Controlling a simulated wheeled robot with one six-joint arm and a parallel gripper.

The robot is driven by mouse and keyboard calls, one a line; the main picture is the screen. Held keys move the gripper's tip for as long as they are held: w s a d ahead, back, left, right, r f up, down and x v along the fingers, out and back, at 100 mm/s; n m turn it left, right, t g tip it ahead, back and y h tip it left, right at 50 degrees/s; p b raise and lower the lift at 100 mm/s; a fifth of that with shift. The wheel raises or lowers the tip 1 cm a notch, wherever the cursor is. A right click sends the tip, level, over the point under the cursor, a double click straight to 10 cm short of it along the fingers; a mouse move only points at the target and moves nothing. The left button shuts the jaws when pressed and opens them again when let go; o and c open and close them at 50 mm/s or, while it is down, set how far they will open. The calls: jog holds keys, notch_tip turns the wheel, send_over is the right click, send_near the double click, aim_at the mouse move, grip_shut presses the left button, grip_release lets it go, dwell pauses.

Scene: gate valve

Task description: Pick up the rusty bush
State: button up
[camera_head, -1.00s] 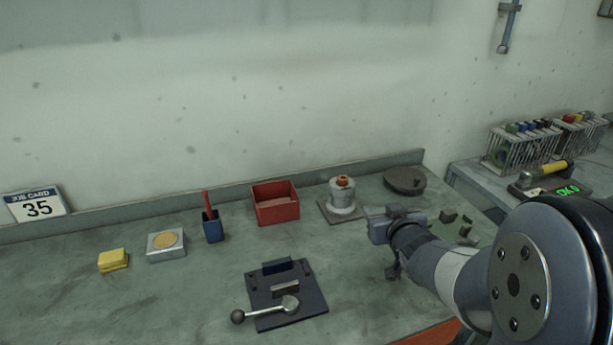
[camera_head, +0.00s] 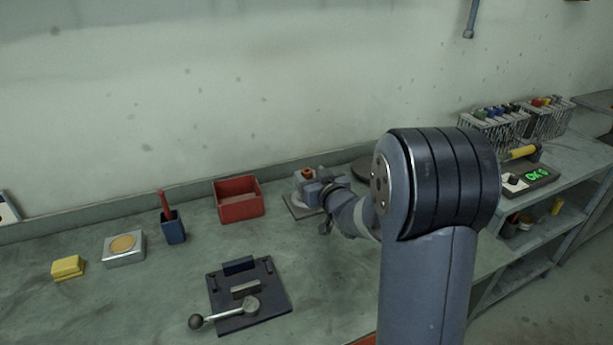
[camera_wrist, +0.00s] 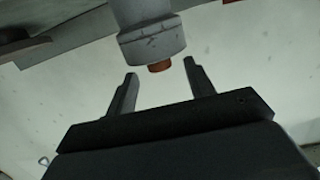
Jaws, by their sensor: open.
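The rusty bush (camera_head: 308,173) is a small orange-brown ring on top of the grey valve body (camera_head: 299,187). In the wrist view the bush (camera_wrist: 160,66) shows at the end of the grey valve body (camera_wrist: 150,38), beyond and between my fingertips. My gripper (camera_wrist: 159,68) is open, with one finger on each side of the bush's line and nothing held. In the head view my gripper (camera_head: 318,190) is close beside the valve and partly hides it. I cannot tell the exact gap between fingers and bush.
A red bin (camera_head: 240,208) stands left of the valve. A dark round piece (camera_head: 364,168) lies behind my arm. A dark fixture with a ball-ended lever (camera_head: 237,312), a blue cup (camera_head: 173,231), a metal block (camera_head: 124,257) and a yellow block (camera_head: 68,268) stand on the bench.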

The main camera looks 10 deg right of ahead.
aim_at(307, 171)
jog(key=shift+x, duration=1.75)
jog(key=shift+c, duration=0.3)
jog(key=shift+a, duration=0.1)
grip_shut()
